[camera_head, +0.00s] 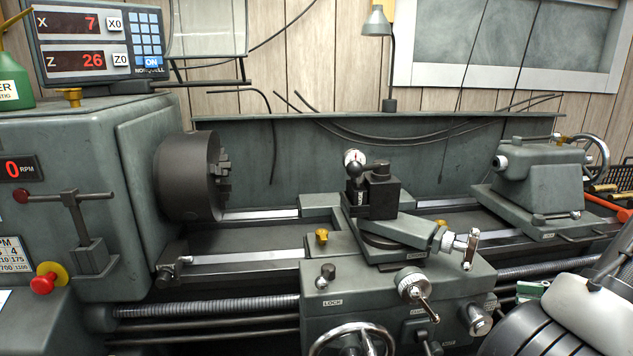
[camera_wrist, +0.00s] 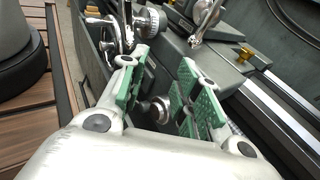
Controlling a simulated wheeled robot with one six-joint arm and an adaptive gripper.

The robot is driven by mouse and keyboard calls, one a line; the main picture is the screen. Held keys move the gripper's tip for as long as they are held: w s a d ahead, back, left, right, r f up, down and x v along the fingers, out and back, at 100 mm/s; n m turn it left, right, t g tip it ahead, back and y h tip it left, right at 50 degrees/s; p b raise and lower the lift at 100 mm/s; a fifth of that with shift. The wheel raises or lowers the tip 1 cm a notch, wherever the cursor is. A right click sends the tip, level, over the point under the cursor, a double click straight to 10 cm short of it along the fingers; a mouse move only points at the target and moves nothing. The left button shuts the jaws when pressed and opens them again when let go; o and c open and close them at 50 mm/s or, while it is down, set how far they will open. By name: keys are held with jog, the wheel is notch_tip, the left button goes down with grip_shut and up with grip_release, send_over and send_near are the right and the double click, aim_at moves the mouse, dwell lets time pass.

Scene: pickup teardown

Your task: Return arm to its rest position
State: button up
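My gripper (camera_wrist: 163,72) is open in the wrist view, with green pads on both fingers and a clear gap between them. A round metal knob (camera_wrist: 156,108) of the lathe shows through this gap; I cannot tell how far below it is. In the head view my grey and white arm (camera_head: 585,310) fills the lower right corner. A small green part of my gripper (camera_head: 531,291) shows there beside the lathe carriage (camera_head: 400,300), and the rest is cut off or hidden.
The green lathe has a chuck (camera_head: 187,178), a tool post (camera_head: 378,192), a handwheel (camera_head: 352,342) and a tailstock (camera_head: 540,178). Handles (camera_wrist: 205,20) and dials (camera_wrist: 150,20) stand near my fingertips. Wooden flooring (camera_wrist: 30,110) lies at the left of the wrist view.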

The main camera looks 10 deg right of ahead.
jog(key=s+a+r+n+g+h, duration=0.1)
jog(key=s+r+n+g+h, duration=0.15)
jog(key=n+g+h, duration=0.35)
jog(key=s+r+n+g+h, duration=0.1)
jog(key=s+n+g, duration=0.2)
jog(key=n+g, duration=0.3)
jog(key=w+a+r+n+t+h, duration=0.2)
jog(key=w+a+r+n+t, duration=0.1)
jog(key=a+r+n, duration=0.2)
jog(key=w+a+r+n+t+h, duration=0.3)
jog(key=w+a+r+n, duration=0.1)
jog(key=r+n, duration=0.4)
jog(key=shift+a+r+t, duration=0.3)
jog(key=shift+a, duration=0.2)
